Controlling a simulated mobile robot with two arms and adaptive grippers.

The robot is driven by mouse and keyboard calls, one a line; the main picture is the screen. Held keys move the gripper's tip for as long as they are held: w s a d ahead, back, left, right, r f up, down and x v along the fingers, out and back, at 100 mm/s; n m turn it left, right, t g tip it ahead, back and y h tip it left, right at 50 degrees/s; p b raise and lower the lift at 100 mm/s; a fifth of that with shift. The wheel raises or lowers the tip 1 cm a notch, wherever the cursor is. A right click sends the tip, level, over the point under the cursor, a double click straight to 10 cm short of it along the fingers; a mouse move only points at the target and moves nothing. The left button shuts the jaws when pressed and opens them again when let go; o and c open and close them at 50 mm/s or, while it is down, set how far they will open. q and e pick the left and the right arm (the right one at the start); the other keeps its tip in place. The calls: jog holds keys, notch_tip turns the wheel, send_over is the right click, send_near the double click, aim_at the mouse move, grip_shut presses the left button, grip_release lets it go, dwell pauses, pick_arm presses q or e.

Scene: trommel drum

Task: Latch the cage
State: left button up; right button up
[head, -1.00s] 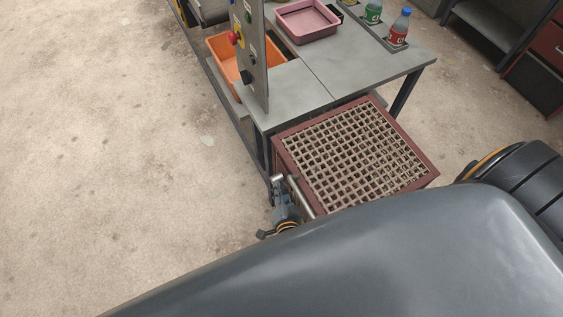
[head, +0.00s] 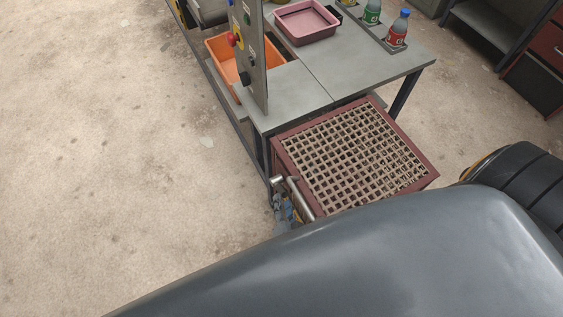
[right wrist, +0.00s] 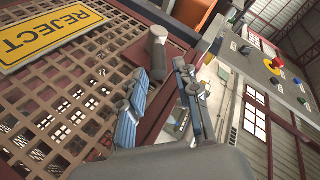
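The cage (head: 355,150) is a dark red frame with a tan grid top, standing at the end of the grey table in the head view. A grey metal bar (head: 300,198) with a short round end piece (head: 277,180) is at its left edge. The right wrist view shows the cage's lattice (right wrist: 75,95) and a grey cylindrical handle (right wrist: 157,45) just beyond my fingertips. My right gripper (right wrist: 162,75) is open, its blue-padded fingers apart with nothing clearly between them. In the head view my right gripper (head: 283,205) is partly hidden by my body. My left gripper is out of view.
A yellow REJECT sign (right wrist: 48,37) is on the cage. A control panel (head: 249,50) stands on the table (head: 300,88), with an orange bin (head: 222,60) beside it. A pink tray (head: 306,24) and bottles (head: 397,30) are farther back. The floor at left is clear.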

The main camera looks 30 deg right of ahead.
jog(key=v, duration=0.7)
dwell(0.3)
